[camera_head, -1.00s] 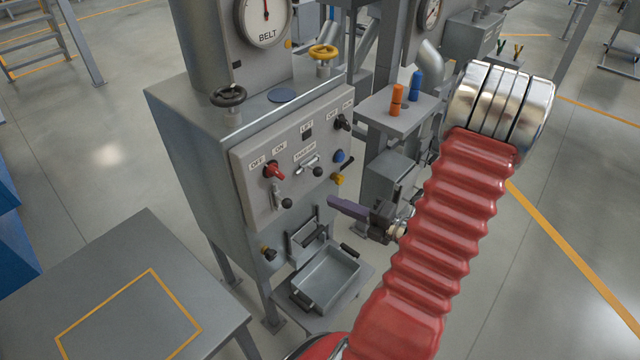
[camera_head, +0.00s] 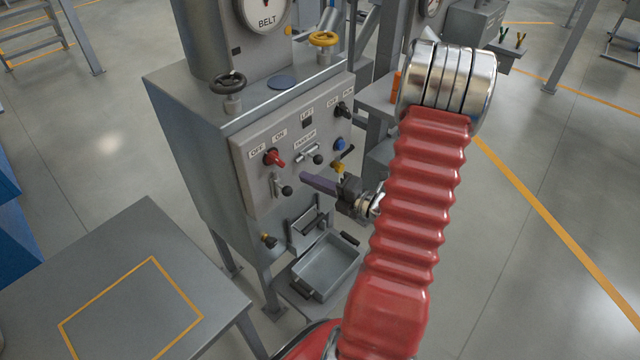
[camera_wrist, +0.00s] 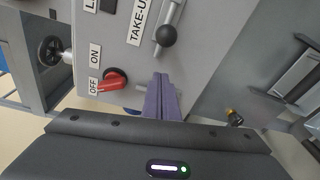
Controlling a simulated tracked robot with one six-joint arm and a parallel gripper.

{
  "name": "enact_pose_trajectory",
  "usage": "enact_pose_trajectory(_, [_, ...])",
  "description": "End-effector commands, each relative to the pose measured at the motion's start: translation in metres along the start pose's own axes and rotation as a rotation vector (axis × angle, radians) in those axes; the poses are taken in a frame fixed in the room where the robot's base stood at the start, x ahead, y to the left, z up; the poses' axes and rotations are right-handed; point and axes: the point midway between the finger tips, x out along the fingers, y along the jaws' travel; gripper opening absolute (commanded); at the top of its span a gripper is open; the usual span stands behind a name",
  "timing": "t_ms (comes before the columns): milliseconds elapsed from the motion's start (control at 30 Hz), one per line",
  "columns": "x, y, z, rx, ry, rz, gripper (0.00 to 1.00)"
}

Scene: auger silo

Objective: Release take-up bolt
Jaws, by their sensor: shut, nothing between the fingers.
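The take-up bolt (camera_head: 306,154) is a small metal slide bolt with a black ball knob (camera_head: 317,160), under the TAKE-UP label on the grey control panel. It also shows in the wrist view (camera_wrist: 160,46), its knob (camera_wrist: 167,36) just beyond my fingertips. My gripper (camera_head: 306,177) has purple fingers, shut and empty, pointing at the panel just below the bolt in the head view. The gap to the panel is hard to judge.
The red OFF/ON switch (camera_head: 274,157) sits left of the bolt; another black-knobbed bolt (camera_head: 286,190) hangs below it. A yellow knob (camera_head: 337,168) and blue button (camera_head: 339,144) are on the right. A grey tray (camera_head: 326,270) stands below.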

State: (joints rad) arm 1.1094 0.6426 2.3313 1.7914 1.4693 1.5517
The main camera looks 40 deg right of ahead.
Motion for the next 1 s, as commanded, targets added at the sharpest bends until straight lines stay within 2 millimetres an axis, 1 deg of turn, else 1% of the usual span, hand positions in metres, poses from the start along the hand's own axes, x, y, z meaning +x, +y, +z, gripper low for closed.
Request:
enact_pose_trajectory(167, [0.015,0.000,-0.001,0.000,0.002,0.001,0.00])
enact_pose_trajectory(300, [0.008,0.000,0.015,-0.001,-0.003,0.001,0.00])
enact_pose_trajectory(533, [0.002,0.000,0.034,0.000,-0.002,0.001,0.00])
enact_pose_trajectory(667, [0.000,0.000,0.038,0.001,-0.001,0.000,0.00])
enact_pose_trajectory(1000, [0.000,0.000,0.038,0.001,0.000,0.000,0.00])
